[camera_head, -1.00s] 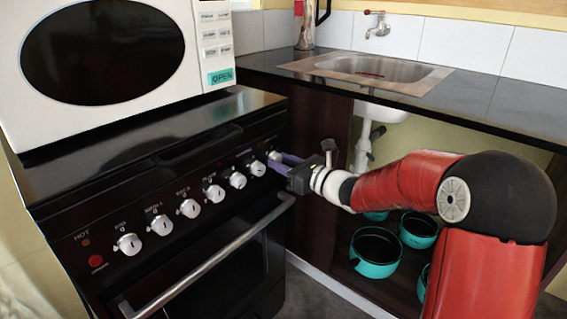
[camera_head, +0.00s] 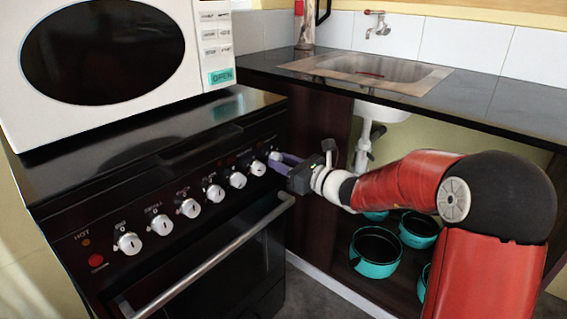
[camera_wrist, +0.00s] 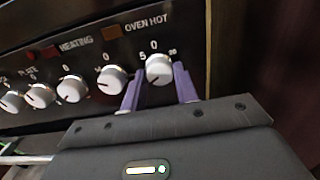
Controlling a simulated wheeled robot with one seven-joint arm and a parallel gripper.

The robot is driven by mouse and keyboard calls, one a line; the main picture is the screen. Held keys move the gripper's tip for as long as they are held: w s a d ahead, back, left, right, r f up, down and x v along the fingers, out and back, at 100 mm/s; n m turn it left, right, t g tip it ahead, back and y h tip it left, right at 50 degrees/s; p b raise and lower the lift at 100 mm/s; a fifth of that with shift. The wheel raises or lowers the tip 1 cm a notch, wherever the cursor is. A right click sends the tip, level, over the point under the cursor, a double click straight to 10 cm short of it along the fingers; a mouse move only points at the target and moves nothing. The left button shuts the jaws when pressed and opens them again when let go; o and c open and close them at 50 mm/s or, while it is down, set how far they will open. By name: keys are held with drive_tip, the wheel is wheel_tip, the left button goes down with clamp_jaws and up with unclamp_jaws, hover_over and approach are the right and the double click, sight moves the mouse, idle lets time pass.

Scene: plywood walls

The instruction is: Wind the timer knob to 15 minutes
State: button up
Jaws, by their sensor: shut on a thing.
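The timer knob (camera_wrist: 159,68) is the rightmost white knob on the black stove panel, with the marks 5, 0 and 20 around its top. My gripper (camera_wrist: 158,77) has its purple fingers on both sides of this knob and is shut on it. In the head view the timer knob (camera_head: 275,155) is partly hidden by the purple fingers of my gripper (camera_head: 280,159). A dark pointer line on the knob seems to face the lower left in the wrist view, but it is too small to read exactly.
A row of similar white knobs (camera_head: 190,208) runs left along the panel, close to my left finger. The oven handle (camera_head: 215,257) sticks out below. A microwave (camera_head: 215,40) stands on the stove. A counter with a sink (camera_head: 370,68) is at the right, with teal pots (camera_head: 375,250) below.

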idle(0.4)
drive_tip(key=o, duration=1)
drive_tip(key=shift+c, duration=0.2)
drive_tip(key=v, duration=0.8)
drive_tip(key=shift+b, duration=0.45)
